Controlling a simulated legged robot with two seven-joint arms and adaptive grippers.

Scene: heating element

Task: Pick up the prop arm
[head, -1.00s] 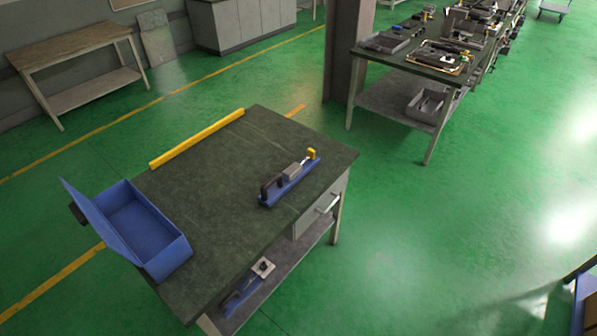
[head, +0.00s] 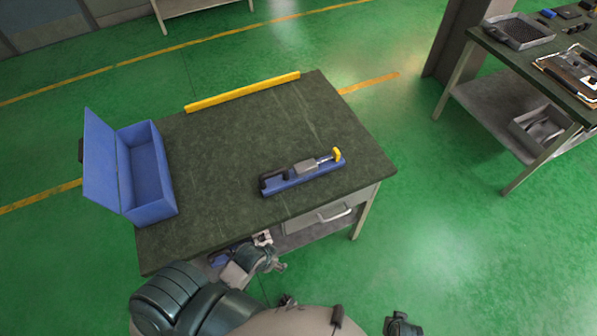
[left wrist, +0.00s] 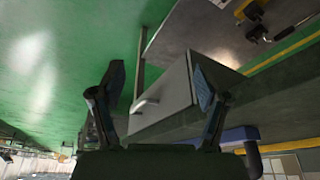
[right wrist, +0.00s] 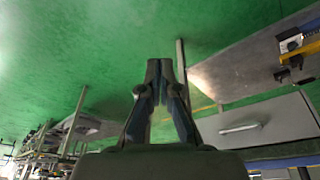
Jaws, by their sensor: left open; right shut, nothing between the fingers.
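A blue-based fixture with a black handle, a grey block and a yellow-tipped rod (head: 303,171) lies on the dark worktable (head: 225,160), toward its front right. I take it to be the prop arm, but cannot be sure. A second blue piece with a pale square plate (head: 262,238) sits on the lower shelf, partly hidden by my left arm. My left gripper (left wrist: 160,82) is open and empty, below the tabletop near the drawer. My right gripper (right wrist: 159,68) is shut and empty, with its fingertips together, in front of the table. Neither touches the fixture.
An open blue box (head: 148,170) stands at the table's left end. A yellow bar (head: 243,91) runs along the back edge. A drawer with a handle (head: 333,213) is under the front edge. The tabletop's middle is clear. Another loaded table (head: 520,75) stands at right.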

